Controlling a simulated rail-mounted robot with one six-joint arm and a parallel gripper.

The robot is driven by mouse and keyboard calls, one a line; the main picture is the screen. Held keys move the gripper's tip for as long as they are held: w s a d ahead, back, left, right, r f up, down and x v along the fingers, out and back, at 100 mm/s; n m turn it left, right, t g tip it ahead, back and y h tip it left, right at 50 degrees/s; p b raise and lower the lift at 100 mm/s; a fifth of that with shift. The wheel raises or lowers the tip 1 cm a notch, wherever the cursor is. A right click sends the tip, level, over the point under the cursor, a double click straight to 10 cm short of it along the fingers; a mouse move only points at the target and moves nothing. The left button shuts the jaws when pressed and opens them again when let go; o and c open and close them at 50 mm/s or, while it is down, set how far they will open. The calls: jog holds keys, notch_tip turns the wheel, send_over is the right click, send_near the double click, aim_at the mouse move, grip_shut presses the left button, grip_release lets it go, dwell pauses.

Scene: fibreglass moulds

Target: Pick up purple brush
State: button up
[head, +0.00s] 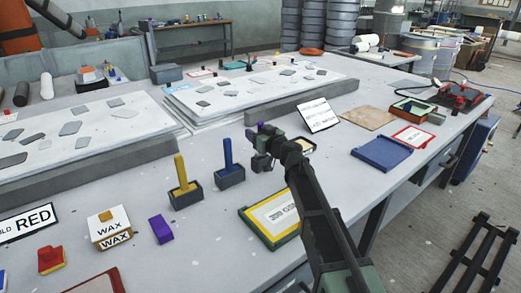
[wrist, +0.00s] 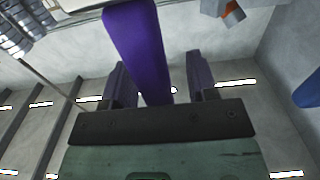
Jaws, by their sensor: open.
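The purple brush shows in the wrist view as a long purple handle (wrist: 140,48). It runs from the top edge down between the two fingers of my open gripper (wrist: 160,85), closer to the left finger. Whether it touches a finger I cannot tell. In the head view only a small purple tip (head: 260,127) shows above my gripper (head: 264,150), beside a dark grey holder (head: 262,164). My wrist and arm hide the rest of the brush.
A blue brush (head: 228,153) and a yellow brush (head: 181,171) stand upright in grey holders to the left. A purple block (head: 161,229) and a wax box (head: 109,227) lie nearer. A yellow-and-green framed board (head: 249,229) lies close to my arm.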

jog(key=shift+s+d, duration=0.1)
grip_shut()
